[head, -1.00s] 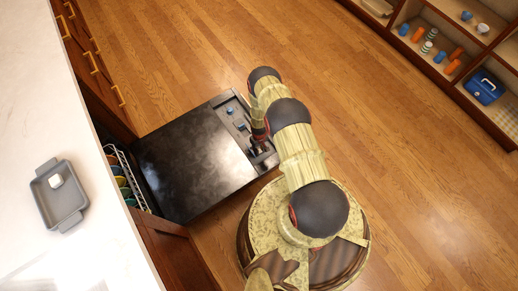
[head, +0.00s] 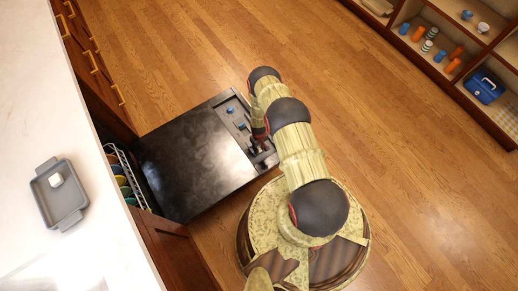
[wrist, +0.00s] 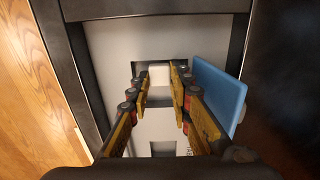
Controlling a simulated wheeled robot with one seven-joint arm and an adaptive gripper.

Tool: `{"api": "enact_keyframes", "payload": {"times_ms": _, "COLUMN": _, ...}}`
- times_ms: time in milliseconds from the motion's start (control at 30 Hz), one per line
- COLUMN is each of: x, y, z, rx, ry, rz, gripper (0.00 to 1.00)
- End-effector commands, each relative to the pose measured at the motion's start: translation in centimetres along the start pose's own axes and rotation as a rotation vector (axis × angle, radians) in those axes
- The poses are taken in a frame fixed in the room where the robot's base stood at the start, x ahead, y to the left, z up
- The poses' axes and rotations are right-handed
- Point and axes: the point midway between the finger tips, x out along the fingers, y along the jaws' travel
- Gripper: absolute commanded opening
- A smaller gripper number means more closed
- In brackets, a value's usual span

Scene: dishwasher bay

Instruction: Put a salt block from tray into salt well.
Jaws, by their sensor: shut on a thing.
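In the wrist view my gripper (wrist: 159,76) is shut on a white salt block (wrist: 159,74), held between its fingertips. The block lines up with a dark rectangular opening, the salt well (wrist: 143,67), in the pale panel of the door. I cannot tell how deep the block sits in it. A blue flap (wrist: 220,92) stands raised at the right of the well. In the head view my arm hides most of the gripper and the well. The grey tray (head: 72,219) is on the counter at left with another white block (head: 56,181) in it.
The dark dishwasher door (head: 190,165) lies open, with small blue parts (head: 230,110) on its panel. A rack of dishes (head: 122,180) is inside the bay. The white counter (head: 35,100) runs along the left. Shelves (head: 440,45) stand at upper right; the wooden floor between is clear.

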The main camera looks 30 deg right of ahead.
Motion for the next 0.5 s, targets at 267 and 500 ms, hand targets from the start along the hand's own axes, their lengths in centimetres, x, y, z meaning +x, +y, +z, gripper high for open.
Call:
{"api": "enact_keyframes", "payload": {"times_ms": 267, "x": 0.33, "y": -0.02, "z": 0.07, "rx": 0.0, "ry": -0.001, "rz": 0.0, "gripper": 0.04}}
{"api": "enact_keyframes", "payload": {"times_ms": 500, "x": 0.6, "y": -0.02, "z": 0.05, "rx": 0.0, "ry": -0.001, "rz": 0.0, "gripper": 0.04}}
